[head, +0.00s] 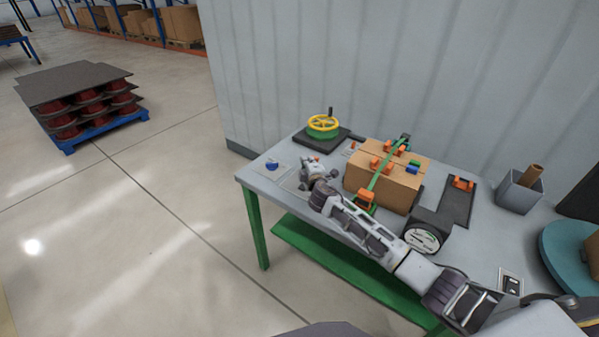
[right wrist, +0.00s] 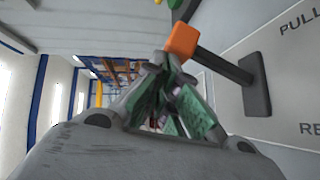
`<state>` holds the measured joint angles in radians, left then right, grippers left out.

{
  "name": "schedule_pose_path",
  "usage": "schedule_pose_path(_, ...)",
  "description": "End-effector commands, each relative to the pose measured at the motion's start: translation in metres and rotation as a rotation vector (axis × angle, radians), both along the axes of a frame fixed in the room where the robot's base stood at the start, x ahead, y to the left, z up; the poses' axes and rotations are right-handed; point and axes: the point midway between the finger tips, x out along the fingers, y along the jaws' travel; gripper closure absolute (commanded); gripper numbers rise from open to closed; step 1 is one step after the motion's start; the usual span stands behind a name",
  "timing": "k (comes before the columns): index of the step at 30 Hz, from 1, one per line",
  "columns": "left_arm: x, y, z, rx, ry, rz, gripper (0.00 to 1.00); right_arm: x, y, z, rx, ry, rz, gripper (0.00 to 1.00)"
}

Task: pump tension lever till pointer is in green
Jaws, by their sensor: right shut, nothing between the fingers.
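My right gripper (head: 312,172) is shut and empty over the left part of the table. It also shows in the right wrist view (right wrist: 172,112), its fingers together. A lever with an orange end (right wrist: 182,42) and a dark base (right wrist: 257,85) stands just beyond the fingertips there. Its panel has lettering, partly cut off, starting "PULL" and "RE". I cannot tell whether the fingers touch the lever. A round gauge (head: 421,239) with a white face and some green stands right of my arm. Its pointer is too small to read. My left gripper is not in view.
A cardboard box (head: 412,178) with a green strap (head: 381,176) and orange fittings sits mid-table (head: 252,178). A yellow handwheel (head: 323,122) stands behind my gripper, a blue knob (head: 271,164) to its left. A grey bin (head: 519,193) stands at the right.

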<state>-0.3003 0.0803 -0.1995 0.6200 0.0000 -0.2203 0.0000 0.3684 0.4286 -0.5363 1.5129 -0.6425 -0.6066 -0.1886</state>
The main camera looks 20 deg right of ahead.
Motion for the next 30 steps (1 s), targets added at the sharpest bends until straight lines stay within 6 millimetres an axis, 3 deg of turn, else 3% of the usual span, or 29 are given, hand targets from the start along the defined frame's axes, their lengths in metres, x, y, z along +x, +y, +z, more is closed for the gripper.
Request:
schedule_pose_path(9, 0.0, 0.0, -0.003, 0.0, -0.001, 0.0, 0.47, 0.01, -0.013, 0.0, -0.002, -0.001, -0.003, 1.0)
schedule_pose_path(30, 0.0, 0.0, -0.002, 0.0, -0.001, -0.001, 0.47, 0.011, -0.017, 0.002, -0.004, -0.001, -0.007, 1.0)
